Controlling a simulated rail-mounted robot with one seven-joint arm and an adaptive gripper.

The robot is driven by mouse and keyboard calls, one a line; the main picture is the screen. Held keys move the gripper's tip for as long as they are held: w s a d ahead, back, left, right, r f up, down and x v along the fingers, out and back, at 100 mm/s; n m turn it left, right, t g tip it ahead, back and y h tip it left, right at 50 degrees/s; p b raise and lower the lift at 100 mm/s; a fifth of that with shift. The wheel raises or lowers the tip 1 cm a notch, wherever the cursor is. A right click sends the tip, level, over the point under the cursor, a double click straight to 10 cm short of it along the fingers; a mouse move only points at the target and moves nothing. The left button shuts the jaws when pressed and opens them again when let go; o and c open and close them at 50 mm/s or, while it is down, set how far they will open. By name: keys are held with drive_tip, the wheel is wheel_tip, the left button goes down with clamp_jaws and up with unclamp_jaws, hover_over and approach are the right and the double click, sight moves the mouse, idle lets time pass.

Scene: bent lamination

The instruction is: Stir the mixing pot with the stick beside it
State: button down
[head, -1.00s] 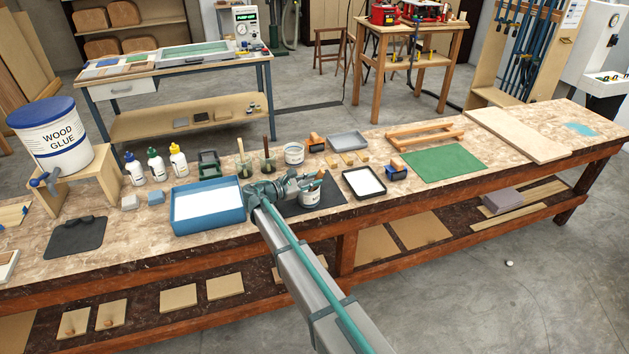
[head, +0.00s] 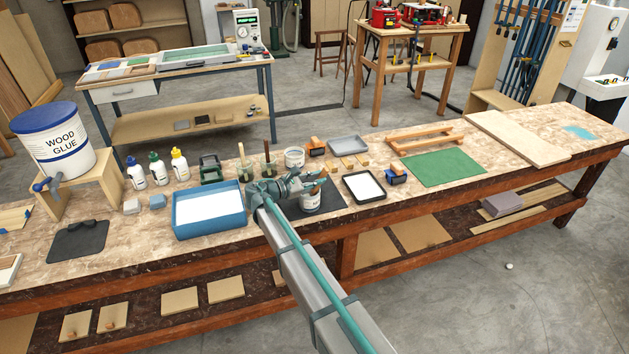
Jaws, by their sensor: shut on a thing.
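The mixing pot (head: 310,202), a small white labelled pot, stands upright on a dark mat (head: 331,204) near the bench's front edge. My gripper (head: 317,180) is over the pot's top, reaching in from the left, and covers its rim. It is shut on a slim thing that appears to be the stick; the fingers hide most of it. I cannot tell how deep its lower end is in the pot.
Two jars with upright handles (head: 246,170) (head: 268,166) and another white pot (head: 294,157) stand just behind. A blue tray (head: 208,226) is left, a black-rimmed tray (head: 364,201) right. A green mat (head: 444,166) lies further right.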

drive_tip(key=r, duration=0.1)
drive_tip(key=d+r+p, duration=0.1)
drive_tip(key=r, duration=0.1)
drive_tip(key=s+r+p, duration=0.1)
drive_tip(key=shift+s+d+r, duration=0.1)
drive_tip(key=shift+d+r, duration=0.25)
drive_tip(key=shift+r, duration=0.05)
idle(0.8)
wheel_tip(320, 180, up, 5)
drive_tip(key=shift+f+p, duration=0.1)
drive_tip(key=shift+p, duration=1.05)
